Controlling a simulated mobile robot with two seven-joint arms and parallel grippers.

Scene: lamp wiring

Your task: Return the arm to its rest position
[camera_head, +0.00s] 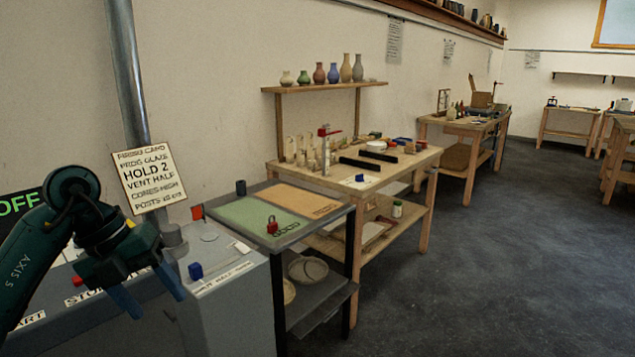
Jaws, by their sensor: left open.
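My left gripper (153,303) is at the lower left, at the end of my dark green left arm (28,262). Its two blue fingers are apart and point down and to the right, with nothing seen between them. It hangs in front of a grey console (232,312), and I cannot tell its exact height above the console top. The arm hides part of the console's panel and lettering. My right gripper is not in view.
A small blue block (195,271) sits on the console. Wooden workbenches stand beyond; the floor (480,270) at right is clear.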

